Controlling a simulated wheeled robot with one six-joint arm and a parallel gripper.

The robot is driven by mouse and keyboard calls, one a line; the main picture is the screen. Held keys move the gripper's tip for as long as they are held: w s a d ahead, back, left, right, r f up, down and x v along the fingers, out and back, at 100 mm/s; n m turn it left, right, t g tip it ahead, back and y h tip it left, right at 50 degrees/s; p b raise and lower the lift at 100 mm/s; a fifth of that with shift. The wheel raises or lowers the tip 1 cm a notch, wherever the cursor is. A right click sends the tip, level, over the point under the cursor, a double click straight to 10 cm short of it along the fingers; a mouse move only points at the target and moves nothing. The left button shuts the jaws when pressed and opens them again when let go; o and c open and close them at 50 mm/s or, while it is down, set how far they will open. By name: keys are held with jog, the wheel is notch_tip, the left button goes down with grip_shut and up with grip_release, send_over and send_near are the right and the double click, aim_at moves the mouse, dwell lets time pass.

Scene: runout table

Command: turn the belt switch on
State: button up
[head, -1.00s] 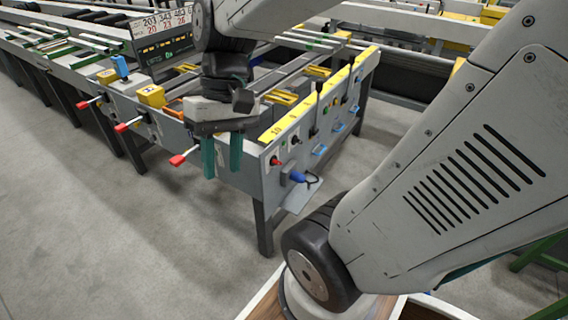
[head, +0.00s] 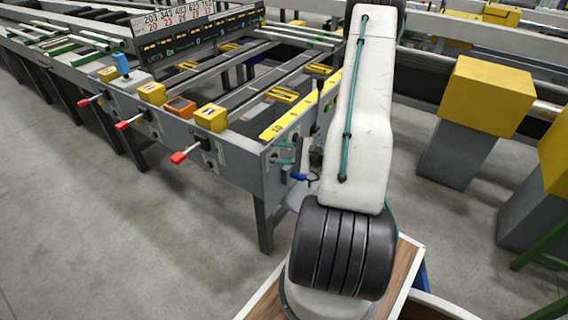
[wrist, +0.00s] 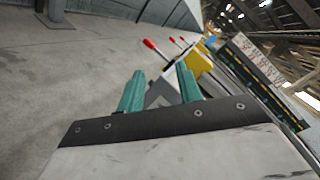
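My gripper (head: 283,153) is at the near end panel (head: 272,190) of the runout table, its two teal fingers pointing left in the head view. The belt switch cannot be made out now: my arm and gripper cover most of the panel's controls. A blue plug-like part (head: 298,176) shows just below my gripper. I cannot tell whether the fingers touch the panel.
Red-tipped levers (head: 179,157) stick out from the table's left side, also seen in the wrist view (wrist: 150,44). Yellow boxes (head: 211,117) and a display board (head: 200,40) are above them. Yellow-topped pedestals (head: 490,95) stand right. The floor on the left is clear.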

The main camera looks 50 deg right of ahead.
jog(key=s+d+f+m+t+h, duration=0.2)
jog(key=s+d+f+m+h, duration=0.35)
jog(key=f, duration=0.35)
jog(key=w+h, duration=0.1)
jog(key=w, duration=0.6)
jog(key=shift+w+f, duration=0.3)
jog(key=shift+w, duration=0.05)
grip_shut()
